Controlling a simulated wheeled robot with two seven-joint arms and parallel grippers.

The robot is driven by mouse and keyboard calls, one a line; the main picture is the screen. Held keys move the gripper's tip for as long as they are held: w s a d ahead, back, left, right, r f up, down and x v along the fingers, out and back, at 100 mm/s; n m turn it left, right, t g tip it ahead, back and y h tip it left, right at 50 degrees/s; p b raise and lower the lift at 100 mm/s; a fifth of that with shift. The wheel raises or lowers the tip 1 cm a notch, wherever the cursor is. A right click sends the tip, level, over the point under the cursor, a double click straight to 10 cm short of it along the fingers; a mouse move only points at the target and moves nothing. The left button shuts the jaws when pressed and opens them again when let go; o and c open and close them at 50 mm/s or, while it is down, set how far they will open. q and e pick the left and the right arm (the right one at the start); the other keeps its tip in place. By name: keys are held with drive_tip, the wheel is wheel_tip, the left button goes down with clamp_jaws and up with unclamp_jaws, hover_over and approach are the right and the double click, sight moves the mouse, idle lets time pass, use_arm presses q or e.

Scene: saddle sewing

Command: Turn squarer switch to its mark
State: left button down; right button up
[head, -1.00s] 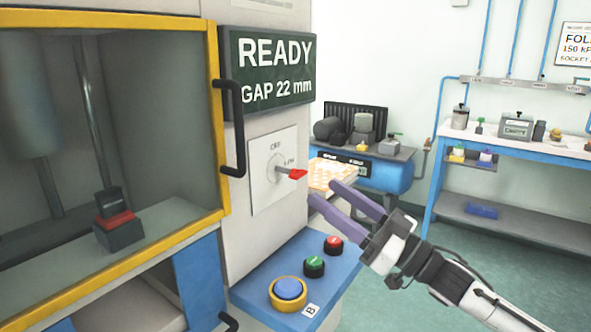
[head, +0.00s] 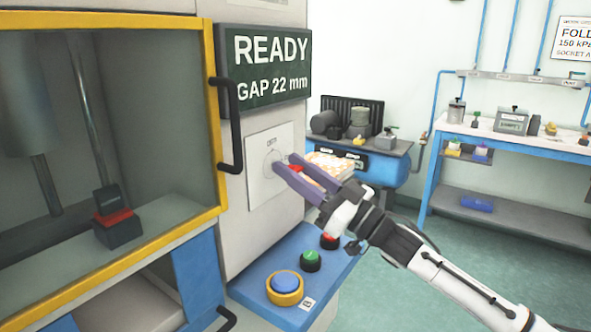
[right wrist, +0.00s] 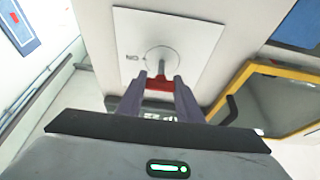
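The squarer switch is a round grey dial with a red-tipped lever on a white plate (head: 262,184) on the machine's front. In the right wrist view, the plate (right wrist: 195,42) and red lever tip (right wrist: 158,83) face me. My right gripper (head: 287,164) is at the switch with its two purple fingers apart. In the right wrist view, the gripper (right wrist: 159,82) has one finger on each side of the red tip, with no clear grip on it. The fingers hide part of the dial and lettering in the head view. My left gripper is out of view.
A green sign (head: 266,66) reads READY, GAP 22 mm. A black door handle (head: 230,125) on the yellow-framed door stands left of the switch. A blue button panel (head: 252,282) juts out below. A blue machine (head: 382,170) and a workbench (head: 520,141) stand behind.

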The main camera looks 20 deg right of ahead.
drive_tip(key=c, duration=0.5)
drive_tip(key=shift+o, duration=0.2)
